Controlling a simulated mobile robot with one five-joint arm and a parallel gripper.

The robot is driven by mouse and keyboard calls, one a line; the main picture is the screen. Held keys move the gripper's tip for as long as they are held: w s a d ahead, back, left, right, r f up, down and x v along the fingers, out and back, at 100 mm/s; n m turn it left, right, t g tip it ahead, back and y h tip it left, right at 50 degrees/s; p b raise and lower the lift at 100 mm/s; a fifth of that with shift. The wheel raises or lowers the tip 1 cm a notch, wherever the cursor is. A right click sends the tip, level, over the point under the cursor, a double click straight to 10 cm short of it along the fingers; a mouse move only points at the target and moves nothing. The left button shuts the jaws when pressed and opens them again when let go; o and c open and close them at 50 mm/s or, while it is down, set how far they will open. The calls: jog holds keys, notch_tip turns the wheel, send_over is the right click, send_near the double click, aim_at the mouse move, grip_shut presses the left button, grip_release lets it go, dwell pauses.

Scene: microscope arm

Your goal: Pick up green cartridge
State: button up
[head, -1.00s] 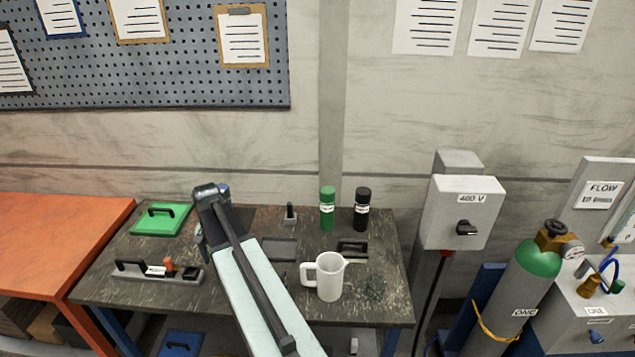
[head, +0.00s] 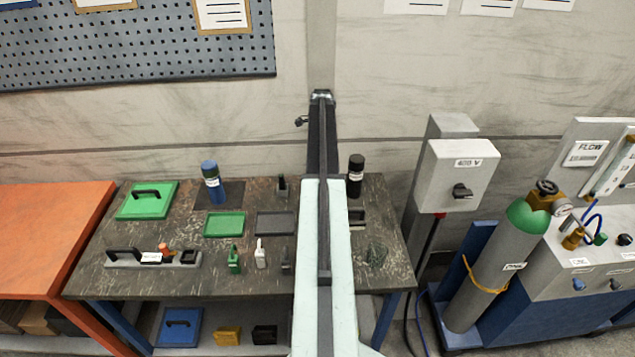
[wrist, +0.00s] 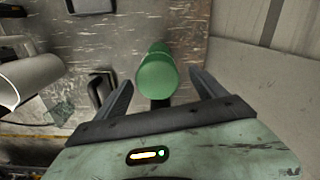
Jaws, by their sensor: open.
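The green cartridge (wrist: 157,75) shows in the wrist view as a round green cap and body seen from above. It lies between the two finger lines of my gripper (wrist: 158,85), which is open with a gap on each side of it. I cannot tell how far above the fingertips or below them its top is. In the head view my arm covers the place where the green cartridge stood. The black cartridge (head: 356,178) stands just right of my arm on the dark workbench (head: 130,272).
A 400 V box (head: 460,175) is at the right.

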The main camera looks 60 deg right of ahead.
jog(key=f+b, duration=0.4)
jog(key=f, duration=0.1)
jog(key=shift+a+f+b, duration=0.25)
jog(key=shift+b, duration=0.15)
grip_shut()
jog(key=shift+r, duration=0.1)
